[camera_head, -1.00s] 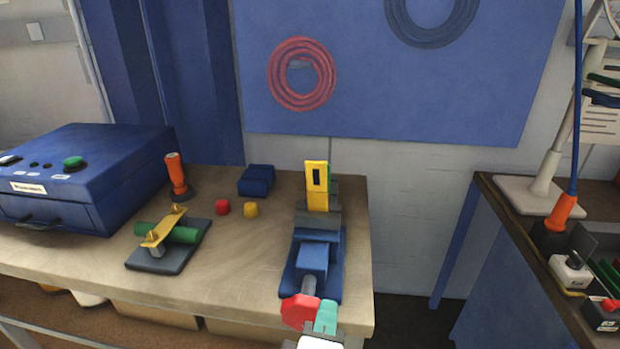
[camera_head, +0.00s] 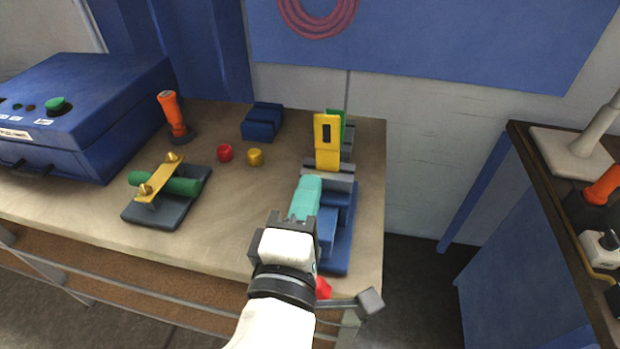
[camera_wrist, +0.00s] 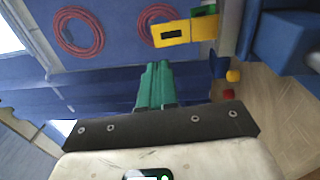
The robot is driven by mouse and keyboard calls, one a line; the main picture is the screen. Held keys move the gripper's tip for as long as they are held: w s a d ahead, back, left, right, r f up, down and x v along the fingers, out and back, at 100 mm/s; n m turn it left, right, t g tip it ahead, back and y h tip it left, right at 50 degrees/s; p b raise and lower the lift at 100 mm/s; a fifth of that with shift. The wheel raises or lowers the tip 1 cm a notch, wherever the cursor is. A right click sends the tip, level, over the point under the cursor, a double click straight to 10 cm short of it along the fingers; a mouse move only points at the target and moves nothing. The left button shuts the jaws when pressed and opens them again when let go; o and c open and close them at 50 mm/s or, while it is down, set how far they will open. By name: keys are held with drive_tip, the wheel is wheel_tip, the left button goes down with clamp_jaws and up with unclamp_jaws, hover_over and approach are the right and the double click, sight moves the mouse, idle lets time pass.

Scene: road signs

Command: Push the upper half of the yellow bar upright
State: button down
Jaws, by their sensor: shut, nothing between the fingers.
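The yellow bar (camera_head: 327,158) stands in the grey jaws (camera_head: 328,178) of a blue vise (camera_head: 343,225). Its upper half has a dark slot; how far that half tilts is hard to tell. A green piece (camera_head: 338,115) shows behind it. My gripper (camera_head: 309,184) is shut and empty, with its teal fingers over the near part of the vise, pointing toward the bar. In the wrist view the yellow bar (camera_wrist: 176,33) lies above and right of the closed fingertips (camera_wrist: 156,65), apart from them. My gripper hides part of the vise.
Left of the vise stand a red button (camera_head: 225,153), a yellow button (camera_head: 255,157) and a blue block (camera_head: 262,122). Farther left are a stand with a green cylinder (camera_head: 178,186), an orange-handled tool (camera_head: 172,113) and a blue box (camera_head: 80,110). The bench right of the vise is narrow.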

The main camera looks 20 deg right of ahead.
sight(327, 124)
drive_tip(key=p+x, duration=0.2)
drive_tip(key=x, duration=0.9)
drive_tip(key=shift+w+d+p, duration=0.25)
drive_tip(key=shift+p, duration=0.05)
